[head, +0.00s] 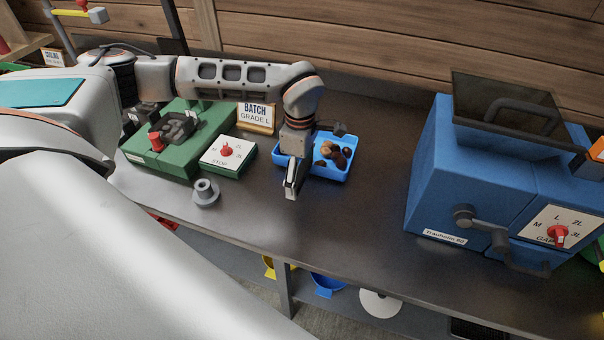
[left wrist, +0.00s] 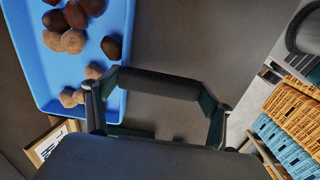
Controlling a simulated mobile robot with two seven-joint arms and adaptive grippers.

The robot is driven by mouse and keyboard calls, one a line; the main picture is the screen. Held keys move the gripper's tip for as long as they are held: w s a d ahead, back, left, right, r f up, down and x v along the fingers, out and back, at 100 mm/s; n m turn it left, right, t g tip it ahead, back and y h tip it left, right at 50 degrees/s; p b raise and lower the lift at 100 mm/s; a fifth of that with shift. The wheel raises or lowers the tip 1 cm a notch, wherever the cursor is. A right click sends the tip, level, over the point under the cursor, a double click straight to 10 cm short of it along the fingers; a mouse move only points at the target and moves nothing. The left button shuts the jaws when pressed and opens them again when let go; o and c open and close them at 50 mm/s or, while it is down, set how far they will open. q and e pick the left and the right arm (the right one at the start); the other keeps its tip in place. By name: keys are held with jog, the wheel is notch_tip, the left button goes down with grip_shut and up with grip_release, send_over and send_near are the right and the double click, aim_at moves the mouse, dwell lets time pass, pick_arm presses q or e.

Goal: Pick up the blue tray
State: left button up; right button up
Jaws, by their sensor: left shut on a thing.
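The blue tray (head: 329,174) stands on the dark worktop near the middle of the head view, with several brown chestnuts (head: 332,152) in it. It also shows at the upper left of the left wrist view (left wrist: 45,78). My left gripper (head: 291,190) points down at the tray's near left side and covers part of its rim. It is shut on the tray's edge, though its own parts hide the contact. The tray looks level, and I cannot tell whether it is clear of the worktop. My right gripper is not in view.
A blue machine (head: 450,165) with a crank stands right. The worktop (head: 385,150) between is clear.

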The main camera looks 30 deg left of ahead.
pick_arm(q)
notch_tip(320, 180, up, 19)
dwell(0.4)
jog(key=o, duration=0.9)
jog(key=c, duration=1.3)
jog(key=shift+c, duration=0.2)
